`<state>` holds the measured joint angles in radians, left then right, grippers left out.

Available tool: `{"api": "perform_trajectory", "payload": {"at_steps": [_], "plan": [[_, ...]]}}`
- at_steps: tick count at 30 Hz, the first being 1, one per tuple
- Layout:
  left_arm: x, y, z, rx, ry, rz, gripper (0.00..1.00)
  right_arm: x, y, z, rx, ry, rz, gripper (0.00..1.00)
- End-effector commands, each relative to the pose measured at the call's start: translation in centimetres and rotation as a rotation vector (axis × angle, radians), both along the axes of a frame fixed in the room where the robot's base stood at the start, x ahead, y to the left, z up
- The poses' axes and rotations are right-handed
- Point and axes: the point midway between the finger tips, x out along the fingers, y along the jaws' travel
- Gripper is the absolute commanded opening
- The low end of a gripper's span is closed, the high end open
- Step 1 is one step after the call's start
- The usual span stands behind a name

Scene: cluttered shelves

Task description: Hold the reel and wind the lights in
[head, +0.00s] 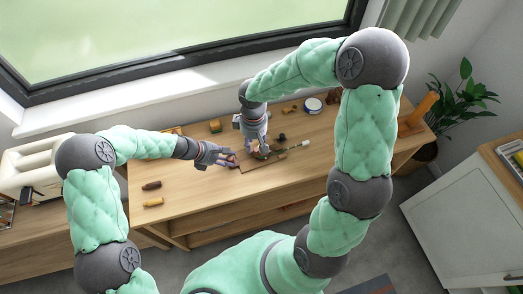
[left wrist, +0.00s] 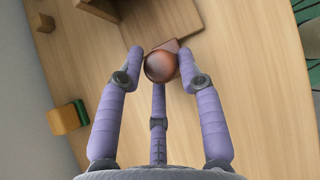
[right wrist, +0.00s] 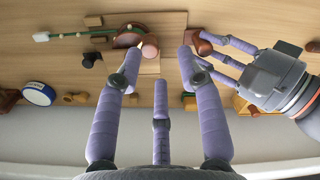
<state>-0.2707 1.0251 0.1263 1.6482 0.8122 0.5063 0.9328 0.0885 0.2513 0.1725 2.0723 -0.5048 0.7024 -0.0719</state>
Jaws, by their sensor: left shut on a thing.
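A reddish-brown round knob-like thing (left wrist: 160,66), probably part of the reel, sits between the fingertips of my left gripper (left wrist: 161,58). My left gripper (head: 231,158) is shut on it, low over the desk; its held thing also shows in the right wrist view (right wrist: 203,44). My right gripper (right wrist: 160,52) is open and points down over the desk beside the left one. A pinkish-brown ball (right wrist: 150,48) shows by its left fingertip; I cannot tell whether they touch. No string of lights can be made out clearly.
A wooden board (head: 252,167) lies under the grippers. A green rod with a white tip (right wrist: 62,35) lies beside it. A blue-rimmed round tin (head: 312,105) stands at the back, and two handled tools (head: 153,202) lie at the left.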

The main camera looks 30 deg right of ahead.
Motion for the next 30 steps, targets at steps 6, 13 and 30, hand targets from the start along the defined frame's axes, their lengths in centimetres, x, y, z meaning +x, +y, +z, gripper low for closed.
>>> {"api": "perform_trajectory", "payload": {"at_steps": [6,13,30], "plan": [[-0.4,0.1,-0.5,0.004,0.007,-0.001,0.00,0.6,-1.3,1.0,-0.034,-0.018,-0.022,0.38],[-0.4,0.1,-0.5,0.005,0.009,-0.001,0.00,0.6,-1.3,-1.2,-0.034,-0.016,-0.021,0.38],[-0.5,0.1,-0.6,0.005,0.010,-0.003,0.00,0.7,-1.2,-5.7,-0.033,-0.019,-0.023,0.38]]}}
